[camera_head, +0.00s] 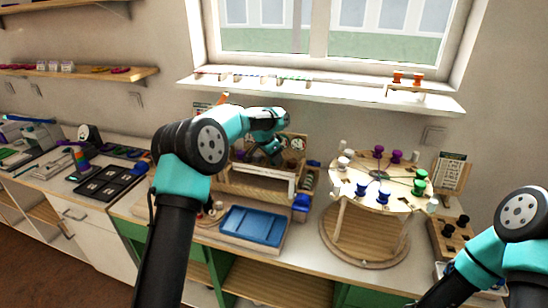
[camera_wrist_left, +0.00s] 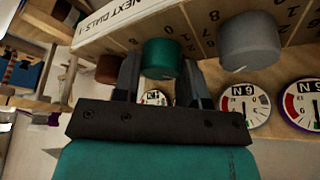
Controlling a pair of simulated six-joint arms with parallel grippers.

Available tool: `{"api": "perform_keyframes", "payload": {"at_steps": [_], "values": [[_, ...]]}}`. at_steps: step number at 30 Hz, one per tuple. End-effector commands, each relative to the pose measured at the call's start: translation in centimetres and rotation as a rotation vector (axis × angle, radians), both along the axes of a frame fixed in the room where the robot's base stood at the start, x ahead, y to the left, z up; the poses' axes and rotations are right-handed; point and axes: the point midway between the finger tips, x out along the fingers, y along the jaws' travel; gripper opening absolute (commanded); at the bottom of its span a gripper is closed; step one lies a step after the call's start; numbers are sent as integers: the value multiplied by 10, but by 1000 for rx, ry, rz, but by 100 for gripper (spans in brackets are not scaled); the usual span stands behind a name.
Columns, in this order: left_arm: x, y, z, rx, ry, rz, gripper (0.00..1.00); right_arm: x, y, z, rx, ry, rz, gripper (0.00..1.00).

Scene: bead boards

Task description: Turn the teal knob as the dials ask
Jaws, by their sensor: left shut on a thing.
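The teal knob (camera_wrist_left: 160,58) sits on a wooden panel in the left wrist view, with a brown knob (camera_wrist_left: 108,68) to its left and a larger grey knob (camera_wrist_left: 250,48) to its right. My left gripper (camera_wrist_left: 160,80) has one finger on each side of the teal knob and is shut on it. Round dials with red-marked faces show below the grey knob (camera_wrist_left: 243,106) and at the right edge (camera_wrist_left: 303,100). A smaller dial (camera_wrist_left: 155,97) is partly hidden behind my gripper. In the head view my left gripper (camera_head: 275,155) reaches the wooden panel unit and hides the teal knob.
A blue tray (camera_head: 252,226) lies in front of the panel unit. To the right stands a round wooden board (camera_head: 352,191) with coloured spools. A rack with dark knobs (camera_head: 440,240) is near my right arm. A white strip with printed words (camera_wrist_left: 92,32) borders the panel.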

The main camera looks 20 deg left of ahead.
Motion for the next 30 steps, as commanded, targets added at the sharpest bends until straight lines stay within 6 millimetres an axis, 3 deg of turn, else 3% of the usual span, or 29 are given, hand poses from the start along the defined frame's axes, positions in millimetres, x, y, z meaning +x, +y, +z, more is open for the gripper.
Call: {"api": "perform_keyframes", "payload": {"at_steps": [7, 8, 16, 25, 30], "values": [[0, 0, 0, 0, 2, 1, 15, 0, 0, 0, 0, 0, 0, 43], [0, 0, 0, 0, 2, 1, 40, 0, 0, 0, 0, 0, 0, 43], [0, 0, 0, 0, 1, 1, 65, 0, 0, 0, 0, 0, 0, 43], [0, 1, 2, 0, 0, 1, 65, 0, 0, 0, 0, 0, 0, 43], [-4, 4, 15, 0, -2, 2, 65, 0, 0, 0, 0, 0, 0, 43]]}}
